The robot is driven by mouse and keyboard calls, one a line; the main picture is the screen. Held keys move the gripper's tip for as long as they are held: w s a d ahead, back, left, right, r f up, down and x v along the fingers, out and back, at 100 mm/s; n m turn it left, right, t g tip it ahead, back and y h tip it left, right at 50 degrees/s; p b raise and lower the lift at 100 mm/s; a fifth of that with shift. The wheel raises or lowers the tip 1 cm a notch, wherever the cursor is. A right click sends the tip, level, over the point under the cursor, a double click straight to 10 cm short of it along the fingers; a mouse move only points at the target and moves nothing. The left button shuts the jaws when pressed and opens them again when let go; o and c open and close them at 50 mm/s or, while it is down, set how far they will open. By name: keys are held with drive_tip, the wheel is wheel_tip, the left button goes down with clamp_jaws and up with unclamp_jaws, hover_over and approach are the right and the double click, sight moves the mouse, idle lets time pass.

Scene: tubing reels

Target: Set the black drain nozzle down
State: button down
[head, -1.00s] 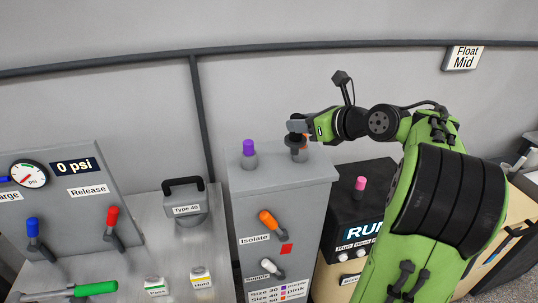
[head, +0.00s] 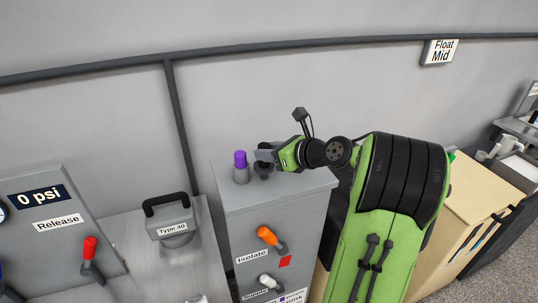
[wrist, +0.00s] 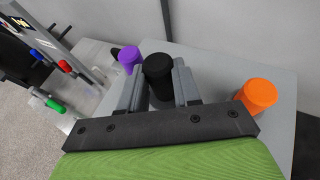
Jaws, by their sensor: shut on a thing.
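The black drain nozzle (wrist: 158,70) stands upright between the two fingers of my gripper (wrist: 158,82), which is shut on it. In the head view the nozzle (head: 264,169) shows just below the fingers (head: 265,155), over the top of the grey cabinet (head: 285,190). I cannot tell whether its base touches that surface. A purple nozzle (head: 240,160) stands close by on its left; it also shows in the wrist view (wrist: 129,58). An orange nozzle (wrist: 257,93) stands to the right in the wrist view; my gripper hides it in the head view.
The cabinet front carries an orange Isolate lever (head: 268,235) and a white Supply lever (head: 268,281). A Type 40 block with a black handle (head: 172,225) stands to the left. The wall is close behind the cabinet. My arm covers the area to the right.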

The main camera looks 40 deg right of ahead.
drive_tip(key=shift+s+f, duration=0.1)
drive_tip(key=shift+s, duration=0.05)
drive_tip(key=shift+f, duration=0.1)
drive_tip(key=c, duration=0.8)
unclamp_jaws()
drive_tip(key=shift+r, duration=0.25)
drive_tip(key=v, duration=1.1)
drive_tip(key=shift+s+d+p, duration=0.15)
drive_tip(key=shift+s+p, duration=0.2)
drive_tip(key=shift+s, duration=0.05)
